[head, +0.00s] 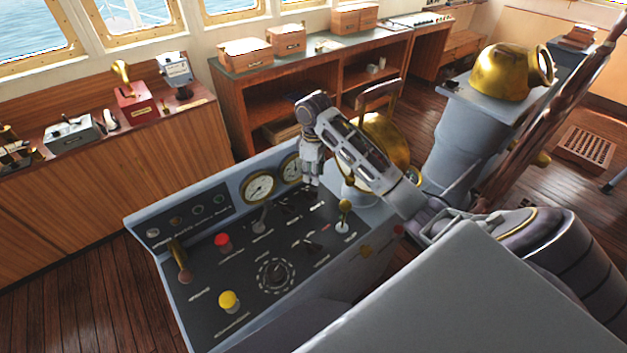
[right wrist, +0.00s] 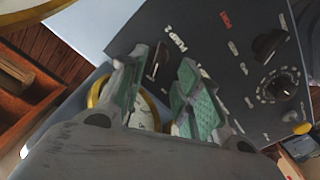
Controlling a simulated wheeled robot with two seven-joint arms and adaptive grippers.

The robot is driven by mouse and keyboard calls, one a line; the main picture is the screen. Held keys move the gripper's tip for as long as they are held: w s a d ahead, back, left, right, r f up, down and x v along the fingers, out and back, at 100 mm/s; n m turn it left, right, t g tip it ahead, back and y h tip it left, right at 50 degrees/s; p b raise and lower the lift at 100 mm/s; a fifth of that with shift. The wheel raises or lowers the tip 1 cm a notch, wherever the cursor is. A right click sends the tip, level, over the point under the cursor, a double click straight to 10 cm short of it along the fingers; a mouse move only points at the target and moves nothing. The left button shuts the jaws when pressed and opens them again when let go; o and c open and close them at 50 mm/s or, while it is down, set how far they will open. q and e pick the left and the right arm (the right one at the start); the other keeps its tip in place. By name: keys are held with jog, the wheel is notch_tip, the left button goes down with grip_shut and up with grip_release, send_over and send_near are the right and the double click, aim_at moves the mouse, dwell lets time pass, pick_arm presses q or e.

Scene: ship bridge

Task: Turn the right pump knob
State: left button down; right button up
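The console (head: 205,258) has a dark sloping panel with several small dark knobs and switches. My right gripper (head: 311,182) points down over the panel's upper right part, close to the gauges. In the right wrist view its green-padded fingers (right wrist: 158,85) are apart, with no object held between them. A small dark knob on a light plate (right wrist: 158,60) shows on the panel beyond the gap between the fingertips. My left gripper is not in view.
Two gauges, one at the left (head: 258,187), stand at the panel's back edge. A large brass fitting (head: 388,140) stands behind my right arm.

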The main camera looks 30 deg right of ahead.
jog(key=shift+r, duration=1.35)
jog(key=shift+s+a+f, duration=0.1)
